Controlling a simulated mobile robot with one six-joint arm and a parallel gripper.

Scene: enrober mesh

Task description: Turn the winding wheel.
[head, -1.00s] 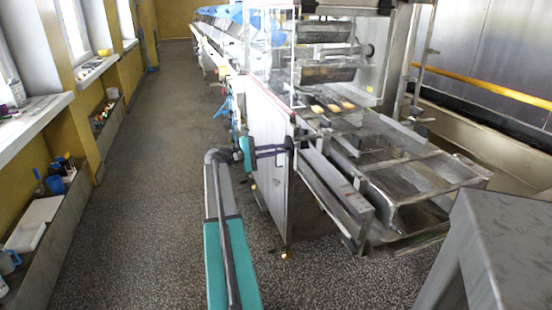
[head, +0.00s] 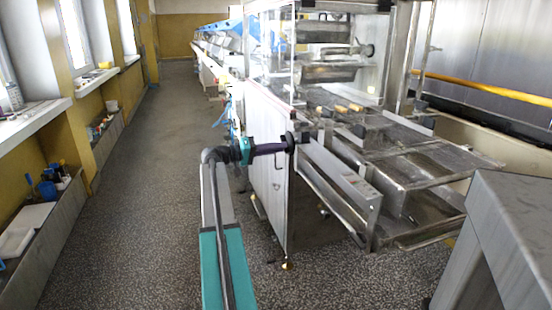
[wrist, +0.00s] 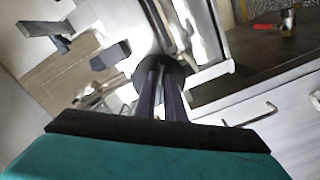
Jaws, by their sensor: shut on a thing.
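The winding wheel (head: 290,143) is a small dark round knob on the near side of the steel machine, by the upper corner of its side panel. My gripper (head: 284,147) reaches it from the left, with its dark purple fingers level and end-on to the wheel. In the wrist view the dark round wheel (wrist: 178,72) sits at the tips of the fingers (wrist: 164,78), which are close together and shut on it. The fingertips hide part of the wheel.
The machine's belt (head: 385,125) carries a few small tan pieces. A steel frame (head: 345,185) juts out right of the wheel. A grey steel block (head: 510,230) stands at the lower right. The speckled floor (head: 130,240) at left is free, bounded by a wall ledge.

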